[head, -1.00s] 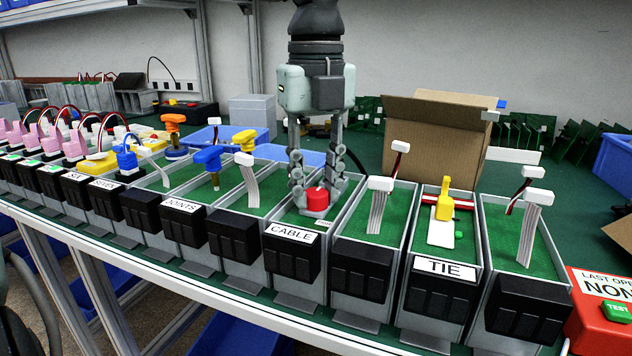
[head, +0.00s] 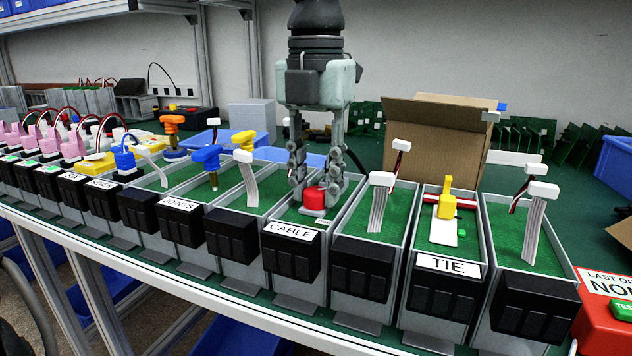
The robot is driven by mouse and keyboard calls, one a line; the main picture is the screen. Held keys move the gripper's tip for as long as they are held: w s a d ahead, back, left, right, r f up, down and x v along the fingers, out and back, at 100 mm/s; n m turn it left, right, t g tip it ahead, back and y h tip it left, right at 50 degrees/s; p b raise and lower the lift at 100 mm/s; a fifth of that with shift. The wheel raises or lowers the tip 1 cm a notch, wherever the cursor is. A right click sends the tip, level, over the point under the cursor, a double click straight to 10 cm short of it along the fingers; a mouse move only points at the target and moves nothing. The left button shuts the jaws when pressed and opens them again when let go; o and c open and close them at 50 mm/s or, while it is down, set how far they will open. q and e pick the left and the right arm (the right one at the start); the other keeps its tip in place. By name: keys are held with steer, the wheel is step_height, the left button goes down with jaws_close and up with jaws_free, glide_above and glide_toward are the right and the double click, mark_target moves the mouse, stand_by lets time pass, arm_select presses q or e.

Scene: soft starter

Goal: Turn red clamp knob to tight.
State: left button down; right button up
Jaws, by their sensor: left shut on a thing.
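The red clamp knob (head: 314,198) sits on a pale base inside the grey box labelled CABLE (head: 291,232), near the middle of the head view. My left gripper (head: 315,190) points straight down from above, its two fingers on either side of the knob. It is shut on the red knob. The far side of the knob and the exact contact are partly hidden by the fingers. My right gripper is not in view.
A box with a white connector (head: 382,180) stands right of CABLE, then the TIE box (head: 446,266) with a yellow lever (head: 445,199). Blue knobs (head: 207,156) stand to the left. A cardboard box (head: 436,140) is behind. A red TEST unit (head: 604,310) is at right.

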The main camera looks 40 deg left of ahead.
mark_target(315, 190)
arm_select(q)
steer(key=m, duration=0.4)
steer(key=shift+m, duration=2.2)
steer(key=c, duration=1.2)
jaws_free()
step_height(315, 190, up, 12)
steer(key=shift+r, duration=0.1)
